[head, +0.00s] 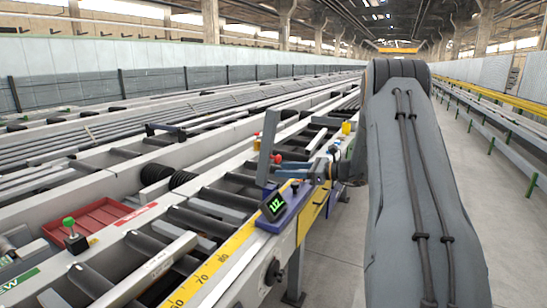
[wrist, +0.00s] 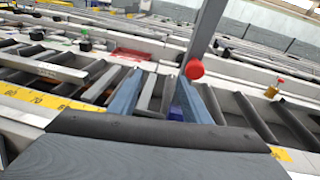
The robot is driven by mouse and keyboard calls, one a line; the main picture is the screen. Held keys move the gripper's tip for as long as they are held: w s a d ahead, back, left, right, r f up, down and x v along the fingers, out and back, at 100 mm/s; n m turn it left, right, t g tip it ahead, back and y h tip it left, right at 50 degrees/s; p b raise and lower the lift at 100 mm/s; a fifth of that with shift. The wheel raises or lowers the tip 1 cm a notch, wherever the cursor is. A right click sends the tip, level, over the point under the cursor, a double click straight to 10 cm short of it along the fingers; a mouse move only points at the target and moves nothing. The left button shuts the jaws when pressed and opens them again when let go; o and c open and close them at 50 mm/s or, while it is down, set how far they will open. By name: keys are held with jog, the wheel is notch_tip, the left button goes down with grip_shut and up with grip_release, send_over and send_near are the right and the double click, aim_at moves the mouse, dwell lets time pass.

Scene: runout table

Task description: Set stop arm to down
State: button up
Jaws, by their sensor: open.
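The stop arm (head: 267,143) is a grey flat bar that stands up, slightly tilted, over the runout table rollers. A red knob (head: 277,158) shows at its lower part. In the wrist view the stop arm (wrist: 207,35) rises at the top centre, with the red knob (wrist: 194,69) beside it. My gripper (head: 318,169) is to the right of the stop arm in the head view. In the wrist view my gripper (wrist: 163,82) has its two blue fingers spread apart, with nothing held between them. The bar's foot is partly hidden behind the fingers.
A blue housing with a green digital display (head: 274,206) sits on the yellow measuring scale (head: 212,270) in front of the stop arm. A red tray (head: 92,225) and a green knob (head: 69,222) are at left. The aisle floor (head: 505,220) at right is clear.

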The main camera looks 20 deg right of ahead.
aim_at(280, 158)
jog(key=w+d+r+m+t, duration=0.2)
jog(key=w+d, duration=0.1)
jog(key=d, duration=0.2)
jog(key=p+x, duration=0.1)
jog(key=x, duration=0.2)
jog(key=p+x, duration=0.1)
jog(key=x, duration=0.3)
jog(key=shift+s+f, duration=0.15)
jog(key=shift+f, duration=0.1)
grip_shut()
